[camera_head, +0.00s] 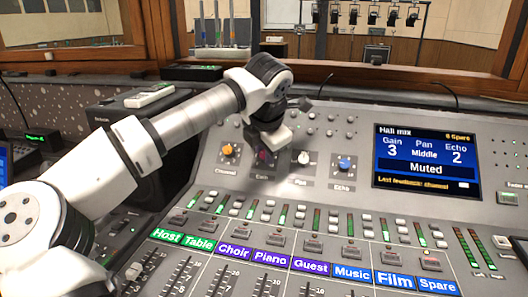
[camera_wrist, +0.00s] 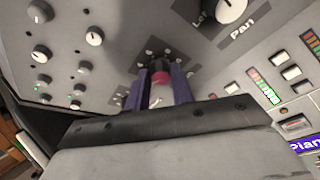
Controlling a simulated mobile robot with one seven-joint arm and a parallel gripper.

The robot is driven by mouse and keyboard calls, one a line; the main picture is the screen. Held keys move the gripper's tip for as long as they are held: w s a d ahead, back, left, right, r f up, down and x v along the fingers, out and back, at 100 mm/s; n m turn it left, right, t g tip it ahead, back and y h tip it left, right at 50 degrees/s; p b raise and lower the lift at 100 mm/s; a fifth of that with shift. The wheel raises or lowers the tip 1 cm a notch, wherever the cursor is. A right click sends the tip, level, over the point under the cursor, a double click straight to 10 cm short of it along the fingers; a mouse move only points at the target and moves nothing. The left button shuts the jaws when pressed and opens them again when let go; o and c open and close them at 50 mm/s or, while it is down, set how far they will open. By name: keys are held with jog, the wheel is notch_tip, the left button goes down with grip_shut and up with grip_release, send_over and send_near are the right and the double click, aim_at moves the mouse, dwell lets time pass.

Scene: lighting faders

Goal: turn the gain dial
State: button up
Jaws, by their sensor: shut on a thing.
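The gain dial (camera_wrist: 162,75) shows a pink-red face between my two fingers in the wrist view. In the head view the dial (camera_head: 263,157) is a small dark reddish shape under my wrist, above the "Gain" label, mostly hidden. My gripper (camera_wrist: 160,86) is shut on the gain dial, one finger on each side of it. The screen (camera_head: 425,158) reads Hall mix, Gain 3, Pan Middle, Echo 2, Muted, and "Last feedback: channel".
The orange channel dial (camera_head: 228,150) is left of the gain dial. The white pan dial (camera_head: 303,158) and blue echo dial (camera_head: 344,164) are to its right. Labelled fader strips and small buttons fill the console below. A black box (camera_head: 130,110) stands at the left.

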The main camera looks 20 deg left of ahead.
jog(key=m+y+b, duration=0.1)
jog(key=m, duration=0.2)
jog(key=shift+d+t, duration=0.1)
jog(key=shift+t, duration=0.2)
jog(key=shift+s+d+m+t+y+b, duration=0.1)
jog(key=shift+m+t+y+b, duration=0.25)
jog(key=shift+m, duration=1.45)
jog(key=o, duration=0.7)
